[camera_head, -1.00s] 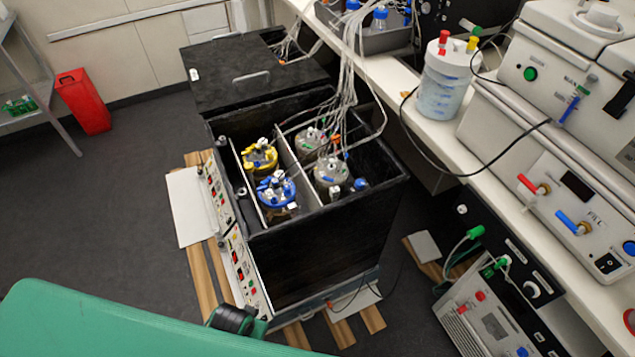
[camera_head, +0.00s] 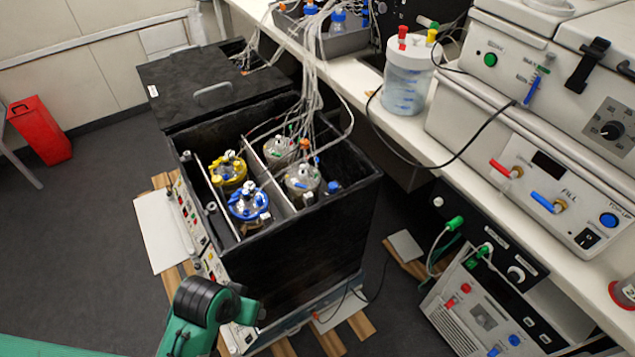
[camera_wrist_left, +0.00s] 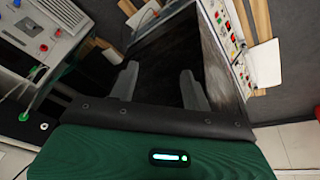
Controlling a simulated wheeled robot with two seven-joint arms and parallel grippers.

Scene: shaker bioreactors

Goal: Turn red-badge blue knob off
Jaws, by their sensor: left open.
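A blue lever knob (camera_head: 548,203) sits on the front of the white bench unit marked FILL, with a red lever knob (camera_head: 506,168) to its left. A round blue button (camera_head: 608,219) is further right. I cannot make out a red badge by any blue knob. The black shaker box has a control panel (camera_head: 215,265) on its left side with small red, green and dark controls; it also shows in the left wrist view (camera_wrist_left: 235,40). My left gripper (camera_wrist_left: 159,88) is open and empty, its fingers apart in front of the box's black wall. My right gripper is not in view.
The open black box (camera_head: 320,235) holds several vessels with yellow and blue lids, with cables hanging above. A lower unit (camera_head: 480,310) with red and blue controls stands right of it. Wooden slats (camera_head: 355,325) lie under the box.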

